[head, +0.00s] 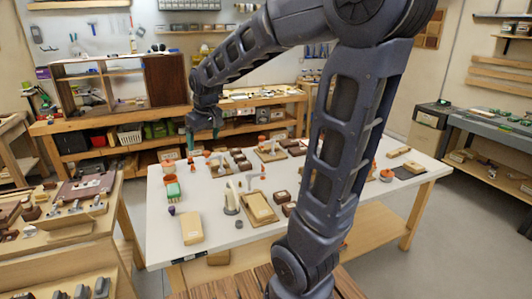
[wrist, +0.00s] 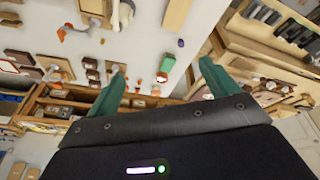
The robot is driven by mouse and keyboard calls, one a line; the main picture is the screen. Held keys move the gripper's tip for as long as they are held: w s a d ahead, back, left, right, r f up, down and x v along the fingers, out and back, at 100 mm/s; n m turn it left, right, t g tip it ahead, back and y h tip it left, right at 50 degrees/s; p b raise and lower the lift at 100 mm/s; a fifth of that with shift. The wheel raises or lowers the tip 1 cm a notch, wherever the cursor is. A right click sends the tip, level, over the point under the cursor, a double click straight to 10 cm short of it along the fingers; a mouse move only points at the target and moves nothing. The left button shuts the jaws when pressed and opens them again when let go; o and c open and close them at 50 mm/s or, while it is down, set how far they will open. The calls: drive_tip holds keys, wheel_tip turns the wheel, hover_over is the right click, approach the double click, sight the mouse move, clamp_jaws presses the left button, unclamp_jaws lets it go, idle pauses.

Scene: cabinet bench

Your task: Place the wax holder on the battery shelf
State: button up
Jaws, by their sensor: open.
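My gripper (head: 204,125) hangs over the far left part of the white table in the head view, fingers pointing down. In the wrist view its green fingers (wrist: 160,72) are spread wide with nothing between the tips. I cannot tell which small object is the wax holder; none is clearly marked. No label picks out the battery shelf either. An open wooden cabinet with shelves (head: 110,72) stands on the back workbench, left of my gripper.
The white table (head: 215,252) carries several small blocks, wooden trays and orange-topped items. A tan block (head: 192,229) lies near its front left. The wooden back bench (head: 90,124) has a lower shelf of bins. A crowded side bench (head: 60,228) stands at left.

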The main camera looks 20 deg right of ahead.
drive_tip(key=s+d+m+t+h, duration=0.1)
drive_tip(key=s+d+m, duration=0.5)
drive_tip(key=s+d, duration=0.8)
drive_tip(key=s, duration=0.4)
drive_tip(key=shift+s+d+r, duration=0.15)
drive_tip(key=shift+s+d, duration=0.25)
